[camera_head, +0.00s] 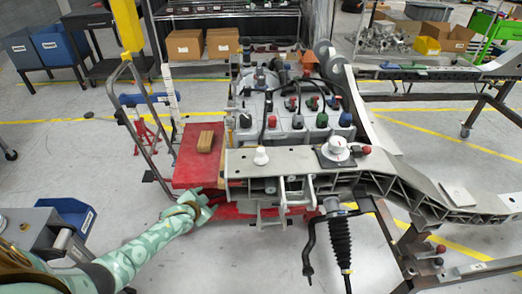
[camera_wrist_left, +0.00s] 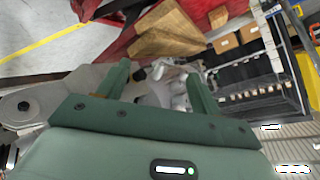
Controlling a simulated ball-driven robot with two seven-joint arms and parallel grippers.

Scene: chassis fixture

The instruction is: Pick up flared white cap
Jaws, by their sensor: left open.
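A small white cap (camera_head: 261,156) with a rounded top stands on the left part of the grey chassis beam (camera_head: 300,160) in the head view. A wider white round piece (camera_head: 336,148) sits on a dark square plate to its right; I cannot tell for sure which is the flared one. My left gripper (camera_head: 207,201) is low and to the left of the small cap, beside the red cart, apart from both caps. In the left wrist view its green fingers (camera_wrist_left: 158,82) are spread and empty. Pale, blurred parts show beyond them. My right gripper is not in view.
A wooden block (camera_head: 206,141) lies on the red cart top (camera_head: 186,170), close to my left gripper. A cart handle (camera_head: 140,120) rises at the left. A red-tipped knob (camera_head: 366,150) and an engine block with several coloured caps (camera_head: 300,115) crowd the beam.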

